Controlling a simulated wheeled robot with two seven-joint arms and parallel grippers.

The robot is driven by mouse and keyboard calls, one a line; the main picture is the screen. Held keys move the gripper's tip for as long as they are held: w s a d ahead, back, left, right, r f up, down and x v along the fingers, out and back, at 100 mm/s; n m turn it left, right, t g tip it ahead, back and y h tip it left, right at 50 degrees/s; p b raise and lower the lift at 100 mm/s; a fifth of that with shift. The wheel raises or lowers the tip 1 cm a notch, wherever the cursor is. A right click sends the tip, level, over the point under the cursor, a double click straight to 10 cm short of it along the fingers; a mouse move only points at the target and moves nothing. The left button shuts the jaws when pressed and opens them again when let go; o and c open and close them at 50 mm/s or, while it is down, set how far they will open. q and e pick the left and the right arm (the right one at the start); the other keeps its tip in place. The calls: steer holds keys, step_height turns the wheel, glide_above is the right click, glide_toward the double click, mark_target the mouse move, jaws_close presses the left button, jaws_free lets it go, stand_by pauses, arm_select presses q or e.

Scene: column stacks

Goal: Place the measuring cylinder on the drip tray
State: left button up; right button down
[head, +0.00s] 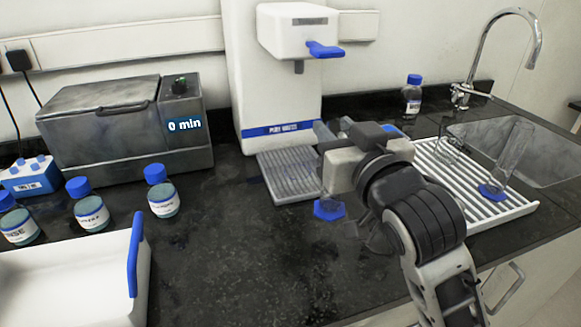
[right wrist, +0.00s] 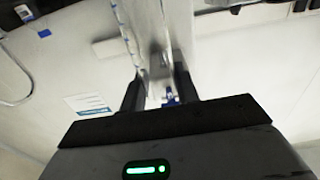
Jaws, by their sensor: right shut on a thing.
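A clear measuring cylinder with a blue six-sided base (head: 329,210) is held by my right gripper (head: 325,155). Its base shows below the gripper, just off the drip tray's front right corner; whether it touches the counter I cannot tell. Most of its body is hidden behind the gripper. In the right wrist view the clear cylinder (right wrist: 153,35) stands between the two fingers of the gripper (right wrist: 158,92). The grey ribbed drip tray (head: 284,180) lies empty below the water dispenser's spout. My left gripper is not in view.
The white water dispenser (head: 280,95) overhangs the tray. A second clear cylinder (head: 513,150) and a glass vessel (head: 448,148) are on the white drying rack (head: 470,200), right. Blue-capped bottles (head: 162,200) and a water bath (head: 110,120) are left. Counter front of the tray is clear.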

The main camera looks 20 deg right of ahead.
arm_select(q)
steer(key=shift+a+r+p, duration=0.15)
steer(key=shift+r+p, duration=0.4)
steer(key=shift+p, duration=0.7)
arm_select(e)
steer(key=w+f, duration=0.3)
steer(key=w, duration=1.4)
steer(key=shift+a+f, duration=0.2)
steer(key=shift+a, duration=0.1)
steer(key=shift+w, duration=0.1)
steer(key=shift+f, duration=0.15)
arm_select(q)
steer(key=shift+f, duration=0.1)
arm_select(e)
steer(key=c, duration=1.1)
jaws_free()
steer(key=shift+o, duration=0.2)
